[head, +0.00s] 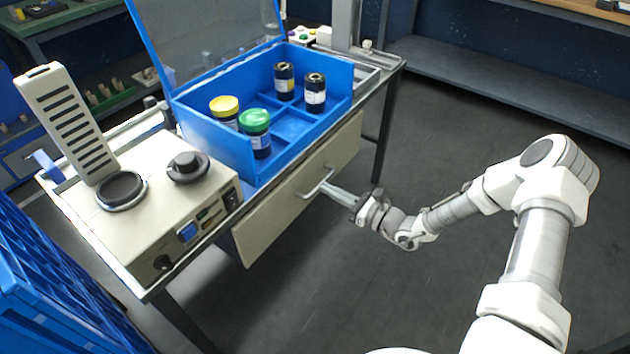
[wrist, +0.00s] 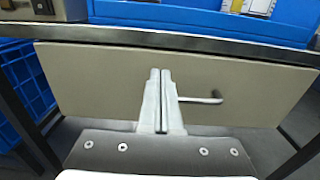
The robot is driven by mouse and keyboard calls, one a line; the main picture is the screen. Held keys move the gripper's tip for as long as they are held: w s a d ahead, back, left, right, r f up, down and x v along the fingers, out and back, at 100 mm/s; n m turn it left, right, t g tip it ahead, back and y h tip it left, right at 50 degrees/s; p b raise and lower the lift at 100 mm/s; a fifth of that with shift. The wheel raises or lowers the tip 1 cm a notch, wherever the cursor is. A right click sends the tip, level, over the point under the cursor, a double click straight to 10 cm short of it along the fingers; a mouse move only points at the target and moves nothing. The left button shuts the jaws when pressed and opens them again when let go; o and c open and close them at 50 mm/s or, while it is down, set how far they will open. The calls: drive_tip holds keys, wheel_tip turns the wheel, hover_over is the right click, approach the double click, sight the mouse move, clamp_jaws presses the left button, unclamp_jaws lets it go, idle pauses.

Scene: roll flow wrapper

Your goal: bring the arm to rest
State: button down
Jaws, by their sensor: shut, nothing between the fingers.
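My white arm (head: 540,245) reaches in from the right of the head view, bent at the elbow. My gripper (head: 330,190) is at the front of the bench drawer, close to its metal handle (head: 318,183). In the wrist view my gripper (wrist: 160,75) is shut, with its two fingers side by side and nothing between them. The fingers point at the beige drawer front (wrist: 95,85), left of the handle (wrist: 205,98). I cannot tell whether the fingertips touch the drawer front.
A blue bin (head: 217,145) on the bench holds several dark jars, with yellow and green lids on two. A beige machine (head: 150,215) stands left of it. A blue crate (head: 50,285) is at lower left. The floor (head: 450,120) behind my arm is clear.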

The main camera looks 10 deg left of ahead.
drive_tip(key=v, duration=0.6)
drive_tip(key=shift+s+d+p, duration=0.15)
drive_tip(key=shift+d+p, duration=0.05)
drive_tip(key=shift+p, duration=0.25)
drive_tip(key=s+r+n+g+h, duration=0.5)
drive_tip(key=s+r+n+g, duration=0.6)
drive_tip(key=r+n, duration=0.45)
drive_tip(key=s+d+r+n+t+h, duration=0.85)
drive_tip(key=s+d+r+h, duration=0.25)
drive_tip(key=s+r, duration=0.4)
wheel_tip(320, 180, up, 18)
drive_tip(key=w+p, duration=0.1)
drive_tip(key=p, duration=1.6)
drive_tip(key=shift+r+g+p, duration=0.15)
drive_tip(key=shift+g+p, duration=0.15)
drive_tip(key=shift+g, duration=0.15)
